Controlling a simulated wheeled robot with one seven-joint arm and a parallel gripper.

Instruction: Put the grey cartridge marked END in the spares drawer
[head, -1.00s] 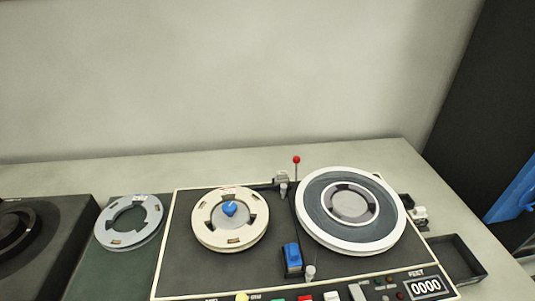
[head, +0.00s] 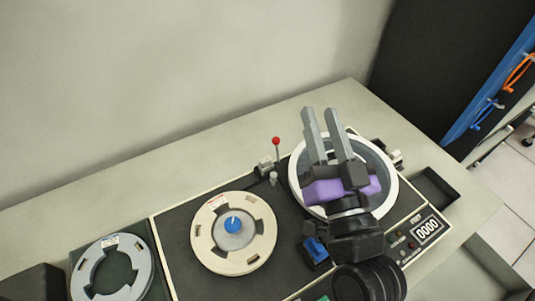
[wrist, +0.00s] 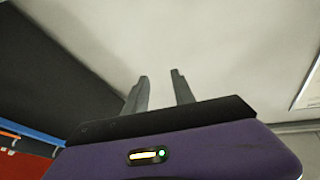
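I cannot make out a grey cartridge marked END or a spares drawer in either view. My gripper (head: 320,112) is raised in front of the large right-hand reel in the head view, its two grey fingers pointing up the picture. The fingers are apart with nothing between them. In the wrist view my gripper (wrist: 159,76) also shows empty, facing a blank pale wall. My arm hides part of the deck's right side.
The tape deck holds a cream reel (head: 207,240) and a large white-rimmed reel (head: 391,190). A grey reel (head: 140,271) lies at left. A red-tipped lever (head: 276,142) stands upright. A dark open tray (head: 434,187) sits at right. Blue and orange cables (head: 517,73) hang beyond.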

